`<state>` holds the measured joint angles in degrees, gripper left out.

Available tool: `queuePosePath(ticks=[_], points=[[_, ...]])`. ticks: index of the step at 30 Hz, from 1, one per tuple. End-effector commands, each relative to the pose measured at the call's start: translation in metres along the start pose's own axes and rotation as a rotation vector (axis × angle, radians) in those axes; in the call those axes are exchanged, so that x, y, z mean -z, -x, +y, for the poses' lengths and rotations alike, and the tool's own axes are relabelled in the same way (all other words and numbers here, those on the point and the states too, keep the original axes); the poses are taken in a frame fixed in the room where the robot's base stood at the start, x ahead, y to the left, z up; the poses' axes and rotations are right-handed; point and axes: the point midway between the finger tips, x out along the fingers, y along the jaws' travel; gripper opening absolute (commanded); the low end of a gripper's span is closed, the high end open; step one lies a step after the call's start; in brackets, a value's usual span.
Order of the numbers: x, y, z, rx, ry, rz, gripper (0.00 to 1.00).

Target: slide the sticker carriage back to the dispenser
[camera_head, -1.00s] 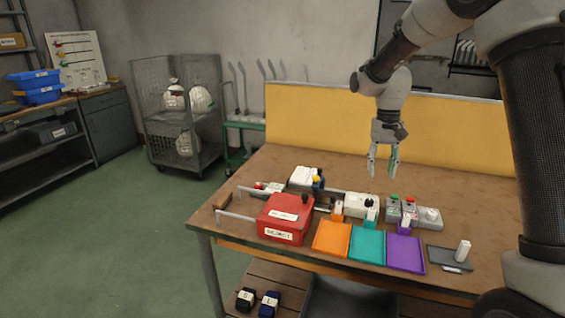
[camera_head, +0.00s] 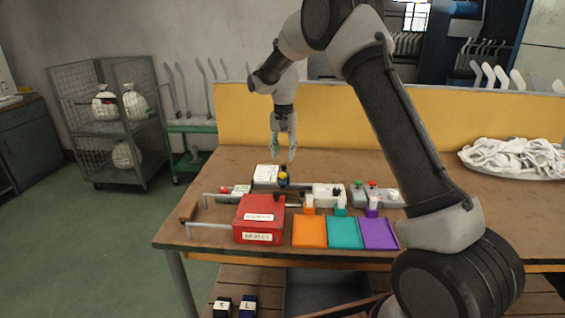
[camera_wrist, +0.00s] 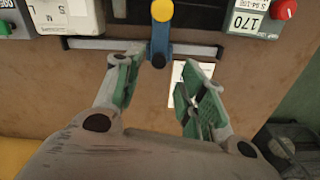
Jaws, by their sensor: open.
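A blue post with a yellow round top (camera_head: 283,179), which looks like the sticker carriage's handle, stands by a rail at the back of the workstation. It also shows at the top middle of the wrist view (camera_wrist: 160,30). A white lettered box (camera_head: 328,195), perhaps the dispenser, sits to its right; in the wrist view it is at the top left (camera_wrist: 65,15). My gripper (camera_head: 284,158) is open and empty, fingers pointing down, behind and above the post. In the wrist view the post is just beyond the spread fingertips (camera_wrist: 166,66), apart from them.
A red box (camera_head: 259,216) and orange, teal and purple trays (camera_head: 345,232) fill the front. A white piece (camera_head: 267,172) lies left of the post. Button boxes (camera_head: 373,190) stand at right. A yellow panel (camera_head: 240,125) backs the table (camera_head: 200,170).

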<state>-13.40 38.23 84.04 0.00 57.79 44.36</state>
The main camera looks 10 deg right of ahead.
Motion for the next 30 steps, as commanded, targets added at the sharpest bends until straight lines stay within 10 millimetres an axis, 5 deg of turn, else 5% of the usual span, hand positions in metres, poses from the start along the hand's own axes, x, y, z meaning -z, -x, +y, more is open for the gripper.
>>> queuePosePath(ticks=[7, 17, 24, 30], points=[[0.0, -0.035, 0.0, 0.0, 0.001, 0.0, 0.41], [0.0, -0.042, 0.0, 0.001, 0.001, 0.001, 0.41], [0.0, -0.042, 0.0, 0.001, 0.001, 0.001, 0.02], [0.0, -0.042, 0.0, 0.001, 0.001, 0.001, 0.0]])
